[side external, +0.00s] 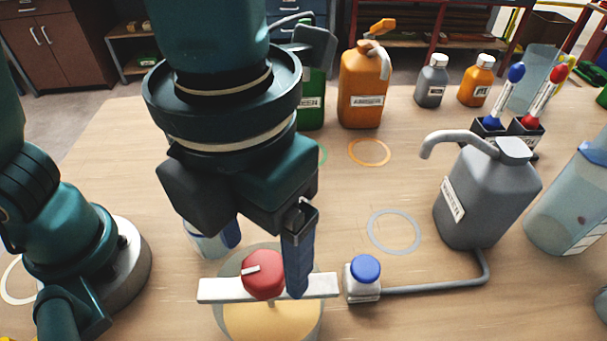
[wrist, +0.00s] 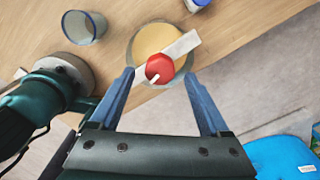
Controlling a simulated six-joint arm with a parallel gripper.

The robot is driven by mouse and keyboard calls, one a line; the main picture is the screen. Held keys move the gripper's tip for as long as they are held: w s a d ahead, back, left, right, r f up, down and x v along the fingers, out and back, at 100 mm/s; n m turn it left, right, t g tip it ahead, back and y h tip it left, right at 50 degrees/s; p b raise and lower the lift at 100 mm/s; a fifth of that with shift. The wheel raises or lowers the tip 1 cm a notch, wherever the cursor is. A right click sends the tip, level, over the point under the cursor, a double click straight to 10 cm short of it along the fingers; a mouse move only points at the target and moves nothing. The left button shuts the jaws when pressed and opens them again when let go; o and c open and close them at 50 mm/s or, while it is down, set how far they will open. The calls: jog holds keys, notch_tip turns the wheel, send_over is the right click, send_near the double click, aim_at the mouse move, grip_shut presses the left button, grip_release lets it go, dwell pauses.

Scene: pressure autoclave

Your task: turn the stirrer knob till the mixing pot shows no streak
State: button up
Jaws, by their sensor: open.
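The red stirrer knob (side external: 263,275) with a white pointer mark sits on a white bar (side external: 322,286) across the mixing pot (side external: 228,322). The pot holds a pale orange-yellow mix (side external: 272,322); I see no clear streak in the visible part, but the bar and knob hide some of it. The knob also shows in the wrist view (wrist: 159,69), between and beyond the fingertips. My gripper (wrist: 163,80) is open and empty, its blue fingers apart on either side of the knob. In the side view one finger (side external: 298,255) stands by the knob's right; contact cannot be told.
A blue-capped valve (side external: 365,270) with a grey pipe stands just right of the bar. A grey canister (side external: 487,195) with a spout is further right. A clear cup (wrist: 84,27) stands near the pot. Orange (side external: 364,85) and green bottles stand behind.

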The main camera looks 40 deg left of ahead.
jog(key=shift+r, duration=1.3)
jog(key=n, duration=0.2)
jog(key=shift+w+d+f+n, duration=0.15)
jog(key=shift+d+f+n, duration=0.05)
jog(key=shift+n, duration=0.1)
jog(key=shift+f+n, duration=0.35)
jog(key=shift+n, duration=0.65)
jog(key=w+a+f+n+t, duration=0.1)
jog(key=a+n+t, duration=0.1)
jog(key=a+n, duration=0.8)
jog(key=w+a+f+n+t, duration=0.1)
jog(key=a+n+t, duration=0.2)
jog(key=a+n, duration=0.7)
jog(key=shift+w+a+n+t, duration=0.2)
jog(key=shift+w+n+t, duration=0.15)
jog(key=shift+n, duration=4.95)
jog(key=shift+f, duration=0.1)
